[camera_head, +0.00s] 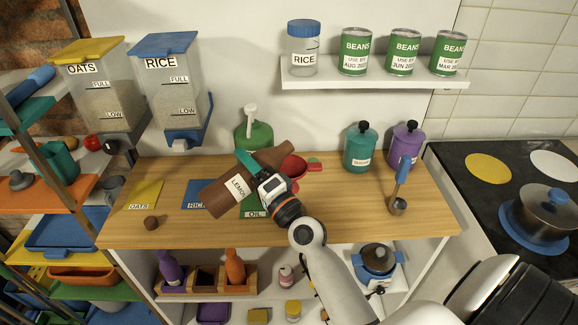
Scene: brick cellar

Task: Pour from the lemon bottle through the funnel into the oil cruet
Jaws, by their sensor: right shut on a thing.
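My right gripper (262,180) is shut on the brown lemon bottle (218,196), labelled LEMON, above the wooden counter. The bottle is tilted well over, its wide base to the lower left and its neck (276,154) to the upper right. The red funnel (296,167) is just right of the neck, partly hidden by the bottle and gripper. I cannot tell whether the bottle's mouth is over it or whether anything flows. A green vessel with a white spout (254,134) stands behind the bottle; I cannot tell if it is the oil cruet. My left gripper is not in view.
OATS (95,95) and RICE (168,90) dispensers hang at the back left. Teal (361,150) and purple (405,146) canisters stand at the back right; a blue-handled ladle (400,190) is before them. Cards (144,194) lie on the counter. A stove (480,200) is right.

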